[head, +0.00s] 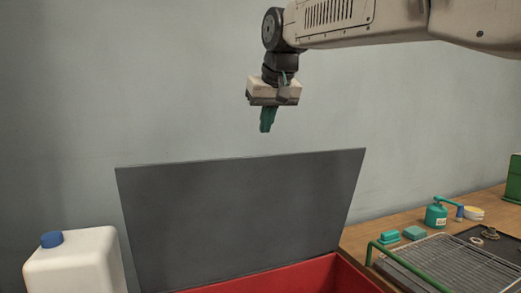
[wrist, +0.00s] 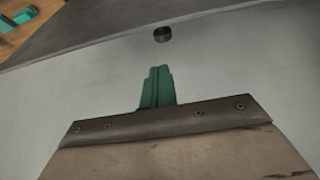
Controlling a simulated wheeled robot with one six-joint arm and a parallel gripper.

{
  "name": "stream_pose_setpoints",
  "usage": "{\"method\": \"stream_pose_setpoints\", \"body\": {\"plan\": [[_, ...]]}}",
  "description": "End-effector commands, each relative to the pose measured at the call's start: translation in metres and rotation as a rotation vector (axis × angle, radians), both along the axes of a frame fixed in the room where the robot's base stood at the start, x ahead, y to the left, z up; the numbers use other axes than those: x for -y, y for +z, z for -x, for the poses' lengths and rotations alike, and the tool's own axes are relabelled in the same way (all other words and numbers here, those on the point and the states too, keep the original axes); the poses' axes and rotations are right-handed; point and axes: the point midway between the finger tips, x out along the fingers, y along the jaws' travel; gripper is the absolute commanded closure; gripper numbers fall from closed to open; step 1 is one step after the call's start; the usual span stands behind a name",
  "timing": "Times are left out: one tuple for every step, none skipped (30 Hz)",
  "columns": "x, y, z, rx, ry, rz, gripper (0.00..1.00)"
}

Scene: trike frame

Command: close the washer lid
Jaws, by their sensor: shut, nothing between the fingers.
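The washer lid (head: 240,215) is a flat dark grey panel. It stands raised and leans back a little at the rear of the red washer (head: 318,275), whose open top shows only in part at the bottom of the head view. My gripper (head: 267,126) has green fingers, pointing down, shut and empty. In the head view it appears above the lid's top edge, with a gap between them. In the wrist view my gripper (wrist: 160,72) shows against a pale surface, and a dark grey surface, probably the lid (wrist: 130,28), crosses the top. The washer's lower part is out of view.
A white jug (head: 75,265) with a blue cap stands left of the lid. On the right, a wooden bench (head: 385,225) holds a wire rack (head: 445,265), a teal oil can (head: 436,215) and small teal blocks (head: 402,235). A grey wall (head: 150,80) is behind.

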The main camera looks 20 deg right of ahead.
Motion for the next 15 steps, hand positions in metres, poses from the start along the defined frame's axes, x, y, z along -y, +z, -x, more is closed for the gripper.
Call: {"method": "stream_pose_setpoints", "body": {"plan": [[-0.001, 0.008, -0.013, 0.016, 0.001, -0.001, 1.00], [-0.002, 0.012, -0.018, 0.025, 0.000, -0.001, 1.00], [-0.002, 0.015, -0.024, 0.033, -0.001, -0.002, 1.00], [-0.003, 0.016, -0.027, 0.037, -0.001, -0.002, 1.00], [-0.003, 0.017, -0.029, 0.040, -0.001, -0.003, 1.00], [-0.003, 0.016, -0.032, 0.042, -0.001, -0.003, 1.00], [-0.003, 0.014, -0.033, 0.042, -0.002, -0.002, 1.00], [-0.003, 0.012, -0.035, 0.042, -0.002, -0.002, 1.00], [-0.002, 0.007, -0.038, 0.040, -0.002, -0.002, 1.00], [-0.002, 0.002, -0.040, 0.040, -0.002, -0.002, 1.00], [-0.002, -0.002, -0.043, 0.039, -0.002, -0.002, 1.00], [-0.002, -0.009, -0.047, 0.039, -0.002, -0.002, 1.00], [-0.002, -0.014, -0.051, 0.040, -0.002, -0.002, 1.00], [-0.002, -0.020, -0.054, 0.038, -0.002, -0.002, 1.00], [-0.002, -0.028, -0.059, 0.039, -0.002, -0.002, 1.00]]}}
